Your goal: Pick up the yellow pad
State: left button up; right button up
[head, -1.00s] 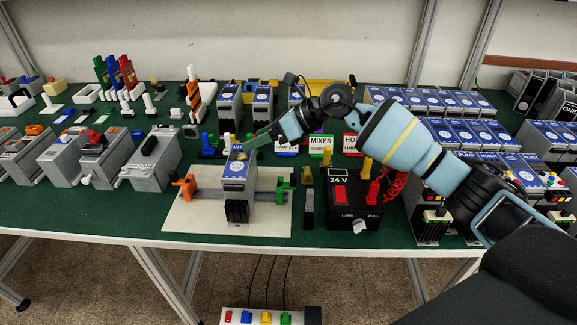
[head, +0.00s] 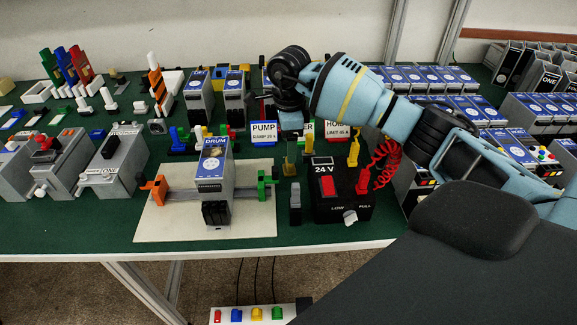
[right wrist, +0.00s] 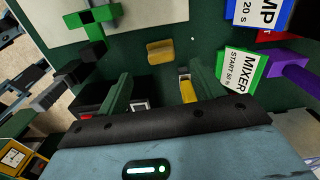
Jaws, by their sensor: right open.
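The yellow pad (head: 290,163) stands on the green mat, between the cream board and the black 24 V box. In the right wrist view the yellow pad (right wrist: 160,51) lies just beyond my fingertips, roughly centred between them. My right gripper (head: 291,128) points down above and behind the pad in the head view. In the right wrist view its two fingers (right wrist: 162,82) are apart, with nothing held between them. The fingertips are hard to make out in the head view. My left gripper is not in view.
The 24 V box (head: 340,205), with yellow and red plugs and a coiled red lead, stands close right. A grey block (head: 295,203) stands in front of the pad. The DRUM unit (head: 214,165) sits on the cream board (head: 160,225). MIXER (right wrist: 238,76) and PUMP (head: 264,132) signs stand nearby.

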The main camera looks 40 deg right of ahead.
aim_at(289, 166)
jog(key=shift+f, duration=3.25)
jog(key=c, duration=1.1)
